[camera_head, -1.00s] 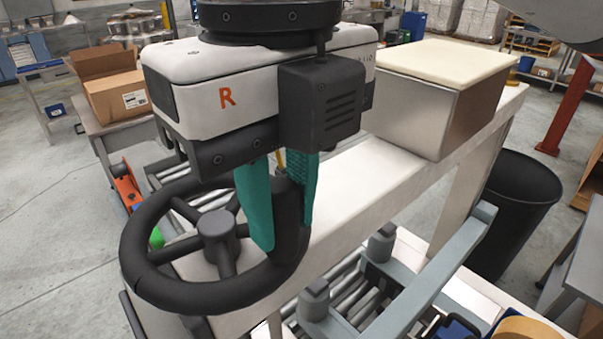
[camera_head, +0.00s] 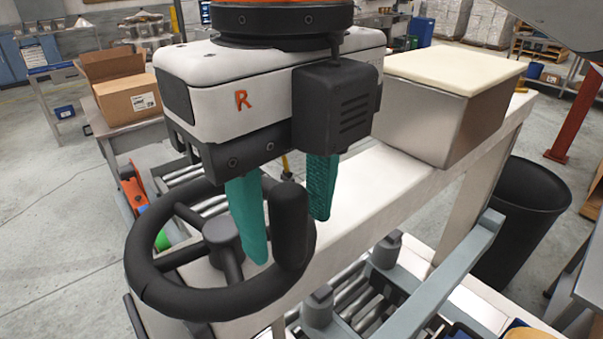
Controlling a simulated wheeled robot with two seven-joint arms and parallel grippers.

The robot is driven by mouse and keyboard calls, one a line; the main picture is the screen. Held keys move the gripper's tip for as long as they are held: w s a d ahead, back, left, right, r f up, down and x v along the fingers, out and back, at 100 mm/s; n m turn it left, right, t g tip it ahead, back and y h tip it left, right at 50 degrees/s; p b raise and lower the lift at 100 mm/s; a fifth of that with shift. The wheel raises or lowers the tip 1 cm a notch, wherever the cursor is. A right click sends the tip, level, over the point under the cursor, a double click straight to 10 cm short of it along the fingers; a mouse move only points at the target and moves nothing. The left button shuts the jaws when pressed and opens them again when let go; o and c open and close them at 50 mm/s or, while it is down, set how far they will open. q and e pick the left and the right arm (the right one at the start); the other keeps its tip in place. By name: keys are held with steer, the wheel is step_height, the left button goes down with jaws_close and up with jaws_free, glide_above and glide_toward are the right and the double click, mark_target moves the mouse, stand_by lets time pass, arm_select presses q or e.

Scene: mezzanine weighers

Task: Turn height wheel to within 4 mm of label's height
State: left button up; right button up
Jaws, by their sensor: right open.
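The height wheel (camera_head: 146,271) is a black spoked handwheel with a round hub (camera_head: 222,236) at lower left in the head view. An upright black handle (camera_head: 289,224) stands on its right rim. My right gripper (camera_head: 292,240), marked R, is above the wheel with its teal fingers open. One finger is left of the handle and the other is right of it and farther back; a gap shows at the right finger. Contact with the left finger is unclear. No height scale or height label can be made out. My left gripper is not in view.
A pale beam (camera_head: 375,187) runs behind the wheel, bearing a steel box with a cream top (camera_head: 455,68). Grey roller framing (camera_head: 440,275) lies at lower right. A black bin (camera_head: 520,220) stands at right. An open carton (camera_head: 120,92) sits on a table at left.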

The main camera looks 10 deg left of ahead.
step_height(320, 180, up, 4)
steer(key=shift+r+b, duration=0.2)
steer(key=shift+b, duration=0.3)
step_height(320, 180, up, 8)
steer(key=p, duration=0.2)
steer(key=shift+f, duration=0.15)
